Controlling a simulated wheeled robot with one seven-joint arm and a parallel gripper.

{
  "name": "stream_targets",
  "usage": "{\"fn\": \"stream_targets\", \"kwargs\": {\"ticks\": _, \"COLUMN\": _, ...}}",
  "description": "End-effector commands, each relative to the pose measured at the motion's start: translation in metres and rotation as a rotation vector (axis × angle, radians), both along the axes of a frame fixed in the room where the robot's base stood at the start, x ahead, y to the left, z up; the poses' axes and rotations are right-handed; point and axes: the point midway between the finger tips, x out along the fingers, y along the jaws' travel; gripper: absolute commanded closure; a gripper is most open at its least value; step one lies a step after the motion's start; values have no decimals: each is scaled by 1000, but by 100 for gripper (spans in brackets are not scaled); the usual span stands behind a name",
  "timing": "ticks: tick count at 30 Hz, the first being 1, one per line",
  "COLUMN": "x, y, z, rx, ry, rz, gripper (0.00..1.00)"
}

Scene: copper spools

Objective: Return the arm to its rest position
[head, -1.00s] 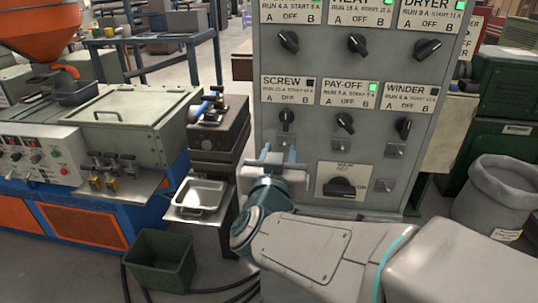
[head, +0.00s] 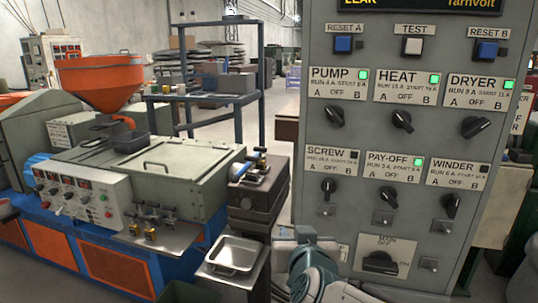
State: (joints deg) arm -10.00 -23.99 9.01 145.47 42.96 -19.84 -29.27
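My gripper (head: 300,233) shows at the bottom middle, low in front of the left side of the grey control cabinet (head: 300,170). Its fingers look apart, with nothing seen between them. My teal and grey wrist (head: 312,270) is behind it, and most of my arm is below the picture's edge. On the cabinet, the PUMP (head: 335,116), HEAT (head: 402,121) and DRYER (head: 475,126) knobs sit in a row, with PAY-OFF (head: 387,195) below; their lamps are green. The SCREW (head: 329,187) and WINDER (head: 450,205) lamps are dark.
A metal tray (head: 232,255) stands just left of my gripper. The blue extruder (head: 150,190) with its orange hopper (head: 103,82) fills the left. A dark block stand (head: 257,195) lies between extruder and cabinet. A dark green bin (head: 188,293) shows at the bottom edge.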

Motion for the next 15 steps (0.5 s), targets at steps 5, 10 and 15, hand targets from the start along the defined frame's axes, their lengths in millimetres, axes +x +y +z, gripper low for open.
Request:
{"fn": "stream_targets", "kwargs": {"ticks": 5, "x": -18, "y": 3, "z": -20, "rx": 12, "ry": 232, "rz": 118, "gripper": 65}}
{"fn": "stream_targets", "kwargs": {"ticks": 10, "x": -50, "y": -12, "z": -44, "rx": 0, "ry": 493, "rz": 154, "gripper": 65}}
{"fn": "stream_targets", "kwargs": {"ticks": 15, "x": -93, "y": -44, "z": -63, "rx": -29, "ry": 764, "rz": 110, "gripper": 65}}
